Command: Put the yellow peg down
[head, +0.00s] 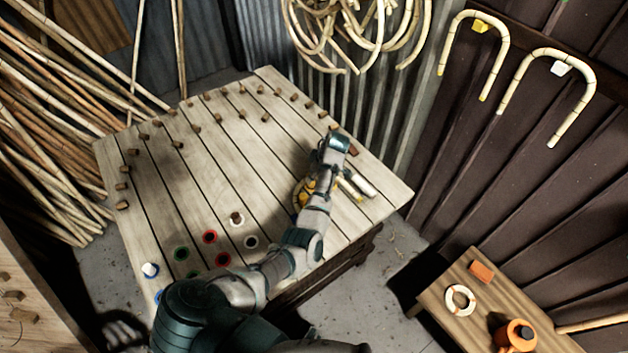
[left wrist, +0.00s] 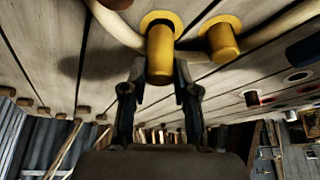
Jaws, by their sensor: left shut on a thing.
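In the left wrist view the yellow peg (left wrist: 160,58) is between the two fingers of my left gripper (left wrist: 159,76), which is shut on it. The peg's far end meets a yellow ring marking on the plank board. A second yellow peg (left wrist: 222,44) stands in another yellow ring just to the right. A pale rattan cane (left wrist: 272,32) curves past both pegs. In the head view yellow (head: 302,192) shows beside my left arm at the board's right part; the arm hides much of this spot and the fingertips. My right gripper is not in view.
The plank table (head: 215,170) has brown pegs along its far and left edges. Coloured rings, a brown peg and a white peg (head: 149,269) are on its near left part. A side table (head: 470,285) stands at the lower right. Bent canes (head: 548,85) hang on the wall.

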